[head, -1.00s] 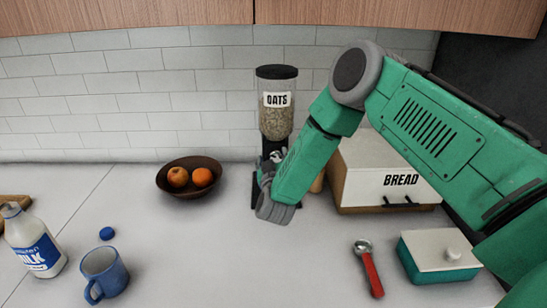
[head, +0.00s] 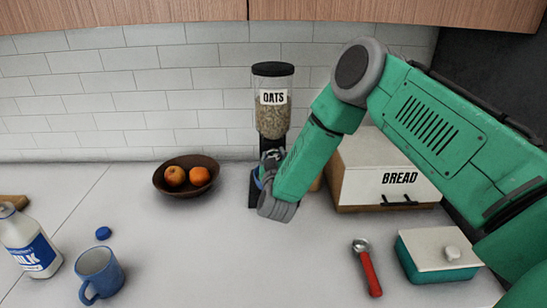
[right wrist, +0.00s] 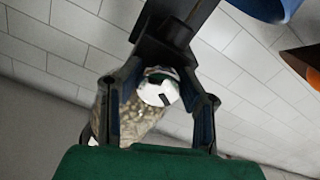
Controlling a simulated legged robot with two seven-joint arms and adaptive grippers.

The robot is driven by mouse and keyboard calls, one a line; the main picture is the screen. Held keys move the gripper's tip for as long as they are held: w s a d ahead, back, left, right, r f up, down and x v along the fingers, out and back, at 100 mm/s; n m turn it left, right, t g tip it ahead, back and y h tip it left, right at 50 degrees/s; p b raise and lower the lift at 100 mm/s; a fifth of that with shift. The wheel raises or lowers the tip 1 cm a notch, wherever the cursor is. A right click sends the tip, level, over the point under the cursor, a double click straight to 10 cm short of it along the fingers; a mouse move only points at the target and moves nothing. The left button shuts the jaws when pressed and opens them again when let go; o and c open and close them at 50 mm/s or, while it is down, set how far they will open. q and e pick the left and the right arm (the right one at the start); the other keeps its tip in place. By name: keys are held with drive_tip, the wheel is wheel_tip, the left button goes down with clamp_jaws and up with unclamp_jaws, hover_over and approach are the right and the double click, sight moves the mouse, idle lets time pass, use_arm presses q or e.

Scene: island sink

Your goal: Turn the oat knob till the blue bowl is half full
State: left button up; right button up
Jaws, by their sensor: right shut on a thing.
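The oat dispenser (head: 273,113) stands against the tiled wall, its clear hopper partly filled with oats. My right gripper (head: 270,162) reaches its lower front and hides the knob in the head view. In the right wrist view my right gripper (right wrist: 160,100) has one finger on each side of the pale round knob (right wrist: 158,88) and is shut on it. A blue rim, likely the blue bowl (right wrist: 272,8), shows at the top right of that view. A blue sliver shows beside the gripper in the head view. How full the bowl is cannot be seen. My left gripper is out of view.
A brown fruit bowl (head: 186,187) stands left of the dispenser, the bread box (head: 375,185) right of it. A blue mug (head: 98,272), milk bottle (head: 28,243), red-handled scoop (head: 370,272) and teal butter dish (head: 440,265) are nearer. The middle counter is clear.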

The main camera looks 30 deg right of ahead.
drive_tip(key=shift+f+m+b, duration=0.2)
drive_tip(key=shift+m+b, duration=0.2)
drive_tip(key=shift+m, duration=0.2)
drive_tip(key=shift+m+b, duration=0.7)
drive_tip(key=shift+m, duration=0.4)
drive_tip(key=shift+a+m+b, duration=0.1)
drive_tip(key=shift+m+b, duration=0.75)
drive_tip(key=shift+m, duration=0.55)
drive_tip(key=o, duration=1.2)
drive_tip(key=shift+r, duration=0.15)
